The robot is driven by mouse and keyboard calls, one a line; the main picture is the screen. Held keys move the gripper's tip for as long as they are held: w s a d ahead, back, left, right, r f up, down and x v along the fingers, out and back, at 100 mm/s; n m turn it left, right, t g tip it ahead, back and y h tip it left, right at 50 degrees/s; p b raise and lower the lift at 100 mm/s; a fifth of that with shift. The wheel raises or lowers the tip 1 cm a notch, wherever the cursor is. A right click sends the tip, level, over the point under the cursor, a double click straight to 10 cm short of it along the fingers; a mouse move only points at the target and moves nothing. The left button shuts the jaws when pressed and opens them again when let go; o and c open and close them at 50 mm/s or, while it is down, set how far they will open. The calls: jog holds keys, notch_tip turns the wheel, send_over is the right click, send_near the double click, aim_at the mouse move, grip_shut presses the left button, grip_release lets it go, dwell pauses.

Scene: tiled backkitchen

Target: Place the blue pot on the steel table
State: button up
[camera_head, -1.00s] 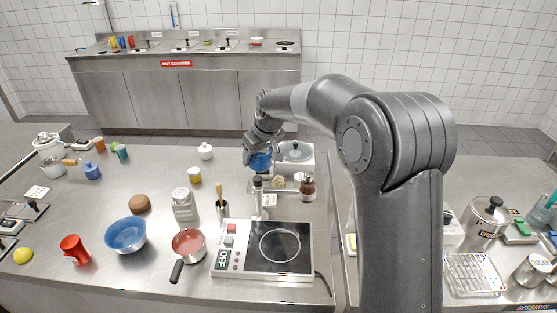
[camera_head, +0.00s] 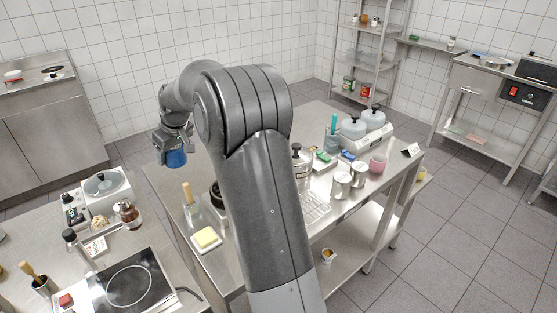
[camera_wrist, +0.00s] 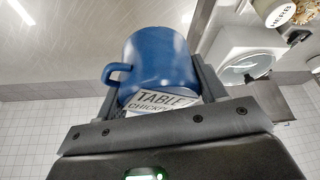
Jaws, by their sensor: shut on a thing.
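The blue pot (camera_head: 176,158) hangs in my gripper (camera_head: 174,143) at the far left corner of the right-hand steel table (camera_head: 160,185). In the wrist view the blue pot (camera_wrist: 160,62) sits between the two fingers (camera_wrist: 160,88), its loop handle to the left. A pale label reading "TABLE" and "CHICKP…" shows at its lower side. The pot appears to be held in the air, apart from the tabletop; its exact height is hard to tell.
A butter dish (camera_head: 206,239) and a jar with a wooden handle (camera_head: 190,205) stand near the table's left edge. The left counter holds a hot plate (camera_head: 128,285).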

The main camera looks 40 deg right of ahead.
jog(key=s+d+m+h, duration=0.15)
jog(key=s+d, duration=0.25)
jog(key=d, duration=0.7)
jog(key=s+d+m, duration=0.2)
jog(key=s+d, duration=0.1)
jog(key=d, duration=0.8)
jog(key=w+a+f, duration=0.4)
jog(key=w+a, duration=0.1)
jog(key=w+a+f, duration=0.3)
jog(key=shift+w, duration=0.15)
jog(key=shift+f, duration=1.95)
jog(key=shift+f, duration=0.1)
jog(key=o, duration=1.2)
